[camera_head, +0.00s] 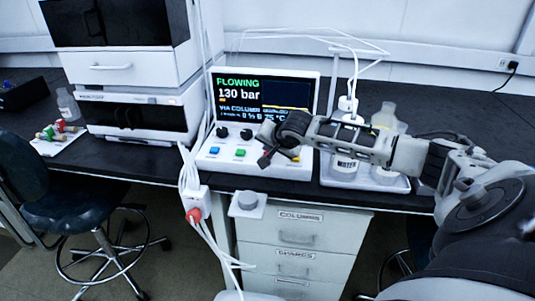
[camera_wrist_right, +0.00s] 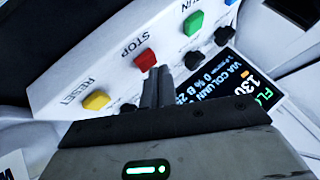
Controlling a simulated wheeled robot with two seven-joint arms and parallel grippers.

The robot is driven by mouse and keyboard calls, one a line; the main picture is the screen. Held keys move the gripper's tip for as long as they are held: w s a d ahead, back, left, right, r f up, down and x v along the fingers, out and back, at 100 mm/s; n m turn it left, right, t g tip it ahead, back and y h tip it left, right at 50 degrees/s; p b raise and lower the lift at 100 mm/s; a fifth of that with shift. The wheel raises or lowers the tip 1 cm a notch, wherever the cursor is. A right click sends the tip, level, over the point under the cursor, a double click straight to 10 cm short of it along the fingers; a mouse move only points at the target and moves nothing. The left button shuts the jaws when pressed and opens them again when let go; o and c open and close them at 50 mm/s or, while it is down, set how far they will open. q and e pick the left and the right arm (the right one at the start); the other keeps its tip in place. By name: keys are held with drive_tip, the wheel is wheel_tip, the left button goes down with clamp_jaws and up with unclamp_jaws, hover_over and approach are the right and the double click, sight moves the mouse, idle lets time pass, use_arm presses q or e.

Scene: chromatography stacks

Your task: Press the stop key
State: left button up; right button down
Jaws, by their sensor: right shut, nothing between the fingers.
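The control panel (camera_head: 206,162) stands on the bench with its screen (camera_head: 262,93) reading "FLOWING" and "130 bar". In the right wrist view, the red key (camera_wrist_right: 145,59) labelled STOP sits on the panel front between the green key (camera_wrist_right: 193,22) and the yellow key (camera_wrist_right: 96,100) labelled RESET. My right gripper (camera_head: 267,155) is shut and empty, over the panel's right half. In the wrist view its fingertips (camera_wrist_right: 157,74) are right beside the red key; I cannot tell whether they touch it. In the head view the gripper mostly hides that key. My left gripper is not in view.
Black knobs (camera_head: 246,134) stand above the keys. A white tray with bottles (camera_head: 345,166) is right of the panel, under my right arm. White instrument modules (camera_head: 136,115) stand at left. White cables hang before the bench, beside a drawer cabinet (camera_head: 297,240).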

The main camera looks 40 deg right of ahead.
drive_tip(key=shift+f, duration=0.55)
idle(0.6)
drive_tip(key=shift+r, duration=0.1)
drive_tip(key=shift+r+p, duration=0.85)
drive_tip(key=shift+p, duration=0.15)
wheel_tip(320, 180, up, 5)
drive_tip(key=p, duration=0.5)
drive_tip(key=shift+r+p, duration=0.1)
drive_tip(key=shift+p, duration=0.25)
idle(0.4)
